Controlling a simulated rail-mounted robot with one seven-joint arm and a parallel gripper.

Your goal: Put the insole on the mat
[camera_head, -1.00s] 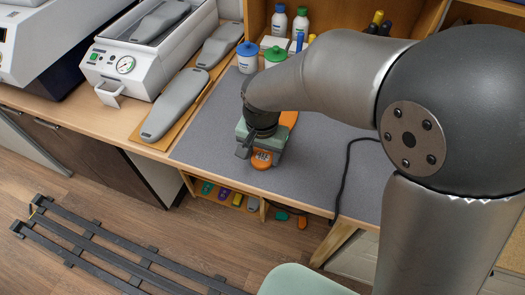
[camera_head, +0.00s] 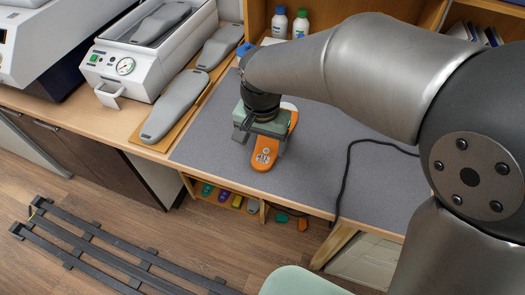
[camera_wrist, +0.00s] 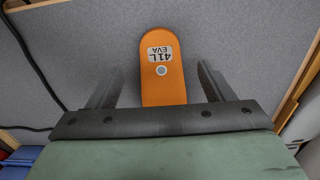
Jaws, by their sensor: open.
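The orange insole (camera_head: 265,157), with a white label reading 41L EVA, lies on the grey mat (camera_head: 330,185) near its front edge. Its far part is hidden under my gripper in the head view. In the wrist view the insole (camera_wrist: 162,85) lies between the two fingers, with its labelled end pointing away. My gripper (camera_head: 260,145) is above the insole with its fingers open. Gaps show between the insole and both fingers in the wrist view (camera_wrist: 160,90), so nothing is gripped. The mat also shows in the wrist view (camera_wrist: 240,40).
A forming machine with a gauge (camera_head: 125,66) and grey foot forms (camera_head: 175,105) stand left of the mat. Bottles (camera_head: 300,23) stand at the back. A black cable (camera_head: 347,170) crosses the mat on the right. A shelf with coloured items (camera_head: 222,195) is below the tabletop.

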